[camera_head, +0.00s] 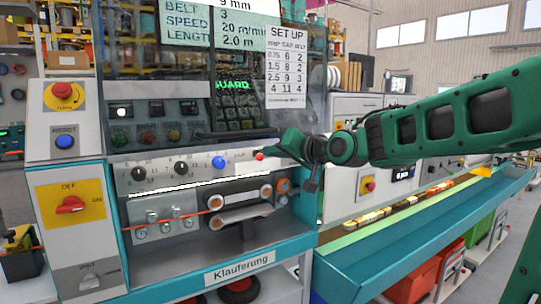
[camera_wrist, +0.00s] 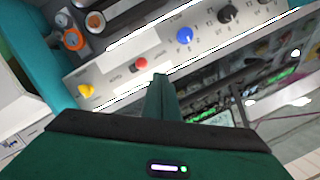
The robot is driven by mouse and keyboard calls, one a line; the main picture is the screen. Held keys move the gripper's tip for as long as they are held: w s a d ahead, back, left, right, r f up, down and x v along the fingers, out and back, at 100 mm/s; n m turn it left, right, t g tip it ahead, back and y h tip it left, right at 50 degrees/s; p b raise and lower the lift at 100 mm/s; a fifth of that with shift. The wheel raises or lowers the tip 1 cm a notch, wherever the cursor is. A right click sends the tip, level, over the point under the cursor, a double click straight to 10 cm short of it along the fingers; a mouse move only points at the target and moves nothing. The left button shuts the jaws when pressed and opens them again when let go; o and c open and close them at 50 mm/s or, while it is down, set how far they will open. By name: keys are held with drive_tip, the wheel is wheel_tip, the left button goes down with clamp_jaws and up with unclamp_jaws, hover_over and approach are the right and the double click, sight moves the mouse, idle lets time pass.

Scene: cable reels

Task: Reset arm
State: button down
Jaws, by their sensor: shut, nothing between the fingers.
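My green arm reaches in from the right in the head view. My gripper (camera_head: 284,146) is in front of the machine's control panel (camera_head: 205,174), close to the red button (camera_head: 259,156). In the wrist view my gripper (camera_wrist: 160,82) shows as narrow green fingers, shut and empty. Their tips appear just below the red button (camera_wrist: 141,62) in that picture. I cannot tell whether they touch the panel. A blue knob (camera_head: 218,162) and black knobs (camera_head: 181,168) sit left of the red button. A yellow knob (camera_wrist: 86,90) shows in the wrist view.
A transparent guard (camera_head: 235,60) rises above the panel. Rollers (camera_head: 240,205) with an orange cable lie below it. A red OFF switch (camera_head: 70,205) is at the left. A teal-edged conveyor (camera_head: 400,225) runs along the right, under my arm.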

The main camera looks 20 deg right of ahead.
drive_tip(key=s+d+f+m+g+h, duration=0.1)
drive_tip(key=s+d+f+g+h, duration=0.25)
drive_tip(key=s+d+f, duration=0.4)
drive_tip(key=s+d+f+g+h, duration=0.2)
drive_tip(key=s+d+f+g, duration=0.25)
drive_tip(key=s+f, duration=0.6)
drive_tip(key=s+d+f+m+g, duration=0.1)
drive_tip(key=s+f+g, duration=0.2)
drive_tip(key=s, duration=0.8)
drive_tip(key=s+d+f+g, duration=0.2)
drive_tip(key=s+f+g, duration=0.2)
drive_tip(key=s, duration=0.7)
wheel_tip(320, 180, down, 2)
drive_tip(key=shift+s+f+m+y, duration=0.15)
drive_tip(key=shift+s+m+y, duration=0.15)
drive_tip(key=shift+m+y, duration=0.15)
